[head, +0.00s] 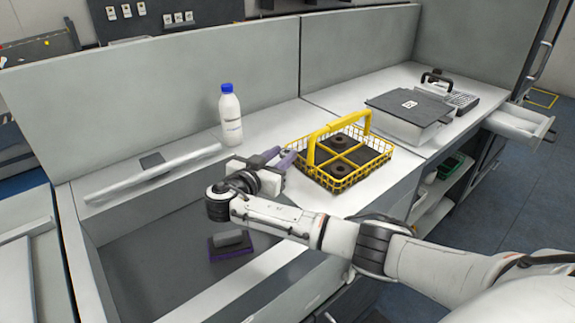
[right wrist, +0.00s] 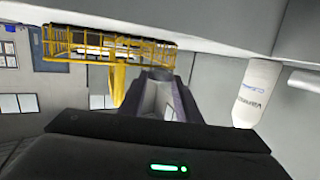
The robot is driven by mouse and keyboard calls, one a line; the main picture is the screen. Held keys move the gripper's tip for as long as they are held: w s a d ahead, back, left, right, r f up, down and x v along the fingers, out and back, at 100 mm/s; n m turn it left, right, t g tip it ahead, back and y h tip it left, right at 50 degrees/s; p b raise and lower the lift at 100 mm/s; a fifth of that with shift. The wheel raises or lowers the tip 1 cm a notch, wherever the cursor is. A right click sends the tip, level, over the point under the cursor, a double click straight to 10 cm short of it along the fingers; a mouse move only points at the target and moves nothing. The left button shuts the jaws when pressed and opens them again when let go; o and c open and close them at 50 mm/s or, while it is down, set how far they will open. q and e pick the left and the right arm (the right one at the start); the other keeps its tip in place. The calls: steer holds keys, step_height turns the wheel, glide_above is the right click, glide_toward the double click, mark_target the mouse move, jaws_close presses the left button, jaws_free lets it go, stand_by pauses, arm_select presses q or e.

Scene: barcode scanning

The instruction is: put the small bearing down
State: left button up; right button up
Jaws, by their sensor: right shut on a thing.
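My right gripper (head: 277,152) has purple fingers and is over the bench, just left of the yellow wire basket (head: 318,176). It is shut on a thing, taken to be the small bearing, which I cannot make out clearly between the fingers. In the right wrist view the fingers (right wrist: 165,84) point toward the basket (right wrist: 105,45), which appears upside down. Dark ring-shaped parts (head: 337,142) sit in compartments of the basket. My left gripper is not in view.
A white bottle with a blue cap (head: 230,115) stands behind the gripper, also in the right wrist view (right wrist: 257,93).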

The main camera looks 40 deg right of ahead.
steer(key=shift+f, duration=2.5)
steer(key=o, duration=1.1)
steer(key=shift+r, duration=0.1)
